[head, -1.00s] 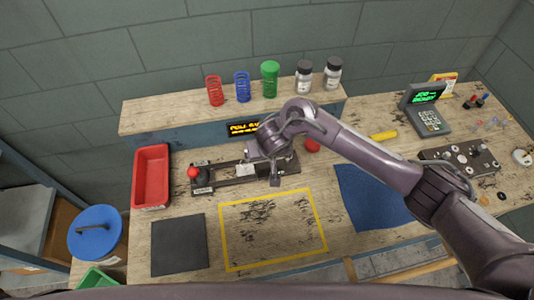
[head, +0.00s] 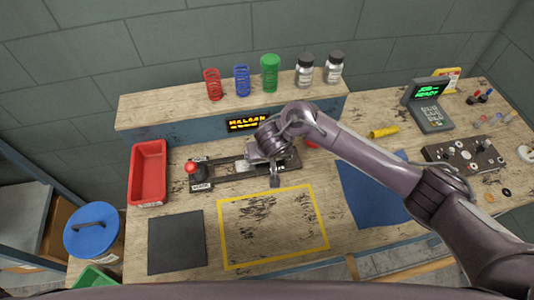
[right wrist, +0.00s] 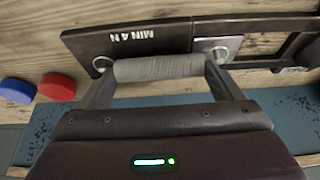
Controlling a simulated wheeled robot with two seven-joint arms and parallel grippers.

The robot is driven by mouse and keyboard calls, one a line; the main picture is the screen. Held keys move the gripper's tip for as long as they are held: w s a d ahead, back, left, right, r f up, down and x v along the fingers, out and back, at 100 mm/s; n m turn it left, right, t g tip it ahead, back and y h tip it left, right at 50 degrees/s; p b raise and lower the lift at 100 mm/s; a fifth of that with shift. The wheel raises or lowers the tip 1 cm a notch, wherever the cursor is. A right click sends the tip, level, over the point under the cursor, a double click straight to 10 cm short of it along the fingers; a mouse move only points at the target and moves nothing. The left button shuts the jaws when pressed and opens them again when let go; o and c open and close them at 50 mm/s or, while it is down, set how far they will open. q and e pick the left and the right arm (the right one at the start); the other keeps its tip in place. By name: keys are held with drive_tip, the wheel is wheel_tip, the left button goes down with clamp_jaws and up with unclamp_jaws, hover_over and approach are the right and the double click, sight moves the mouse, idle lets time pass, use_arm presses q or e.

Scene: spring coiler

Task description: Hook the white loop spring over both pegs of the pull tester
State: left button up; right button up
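The pull tester (head: 224,176) is a dark rail on the bench with a red knob (head: 191,167) at its left end. My right gripper (head: 272,160) is over its right half. In the right wrist view a pale grey-white cylinder, seemingly the white loop spring (right wrist: 158,68), lies lengthwise between the fingertips of my right gripper (right wrist: 160,78), which seem to touch both ends. One round peg (right wrist: 103,63) is by its left end, the other peg (right wrist: 220,53) on a silver plate by its right end. Whether the end loops are around the pegs is unclear. My left gripper is not in view.
A shelf (head: 150,113) behind holds red, blue and green springs and two jars. A red tray (head: 148,172) stands left of the tester. A dark mat (head: 176,242), a yellow-framed area (head: 270,228) and a blue cloth (head: 368,195) lie in front, all clear.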

drive_tip(key=shift+o, duration=1.3)
drive_tip(key=p+v, duration=0.3)
drive_tip(key=v, duration=0.4)
drive_tip(key=shift+r, duration=0.35)
drive_tip(key=shift+s, duration=0.15)
